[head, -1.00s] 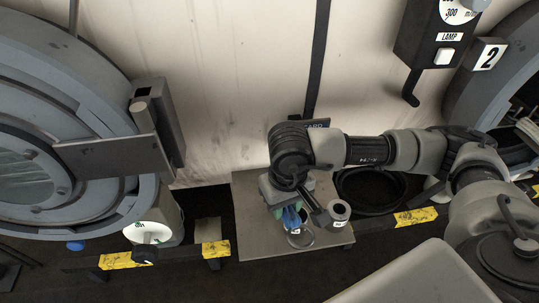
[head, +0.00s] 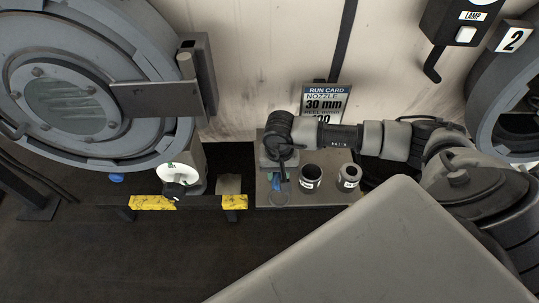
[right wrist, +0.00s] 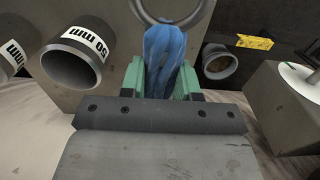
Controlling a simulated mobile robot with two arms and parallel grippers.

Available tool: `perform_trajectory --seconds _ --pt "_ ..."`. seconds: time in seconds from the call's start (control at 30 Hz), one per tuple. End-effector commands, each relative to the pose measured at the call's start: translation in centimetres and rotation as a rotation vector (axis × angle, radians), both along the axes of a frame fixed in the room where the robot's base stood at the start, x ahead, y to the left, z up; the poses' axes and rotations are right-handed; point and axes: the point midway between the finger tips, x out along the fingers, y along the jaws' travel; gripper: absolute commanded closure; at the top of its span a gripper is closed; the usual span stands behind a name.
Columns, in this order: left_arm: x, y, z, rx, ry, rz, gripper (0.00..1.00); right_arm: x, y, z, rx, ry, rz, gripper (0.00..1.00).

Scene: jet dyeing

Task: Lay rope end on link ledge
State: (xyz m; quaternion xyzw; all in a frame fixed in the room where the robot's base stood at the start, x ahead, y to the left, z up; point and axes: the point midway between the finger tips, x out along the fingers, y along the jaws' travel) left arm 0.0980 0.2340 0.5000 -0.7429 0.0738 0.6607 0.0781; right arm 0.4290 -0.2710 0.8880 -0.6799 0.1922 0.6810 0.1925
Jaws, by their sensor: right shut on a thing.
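My right gripper (head: 277,182) is over the left part of the steel bench (head: 263,201) in the head view, seen from above and partly hidden by its own wrist. In the right wrist view its green fingers (right wrist: 162,82) are shut on the blue rope end (right wrist: 163,60), a bunched, folded piece of cloth. A pale ring (right wrist: 172,8) lies just beyond the rope; I cannot tell if they touch. The link ledge is not clearly identifiable; a low dark beam with yellow tape (head: 153,203) runs left of the bench. My left gripper is not in view.
Two grey nozzles (head: 311,178) (head: 348,177) stand on the bench right of the gripper; one reads 50 mm in the wrist view (right wrist: 77,62). A run card (head: 325,103) stands behind. A large round machine door (head: 75,95) fills the left. Dark floor in front is clear.

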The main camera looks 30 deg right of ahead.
Motion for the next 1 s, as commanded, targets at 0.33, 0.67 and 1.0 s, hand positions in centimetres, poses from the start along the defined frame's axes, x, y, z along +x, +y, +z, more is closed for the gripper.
perform_trajectory --seconds 0.33,0.67,1.0 --pt "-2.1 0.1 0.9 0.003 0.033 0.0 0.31 3.0 1.6 -2.4 0.0 0.001 0.0 1.0" --pt "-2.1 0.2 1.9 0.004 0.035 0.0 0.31 3.0 1.6 -6.0 -0.001 -0.001 0.001 1.0" --pt "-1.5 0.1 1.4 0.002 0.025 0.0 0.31 3.0 1.6 -6.5 -0.001 -0.001 0.002 1.0"
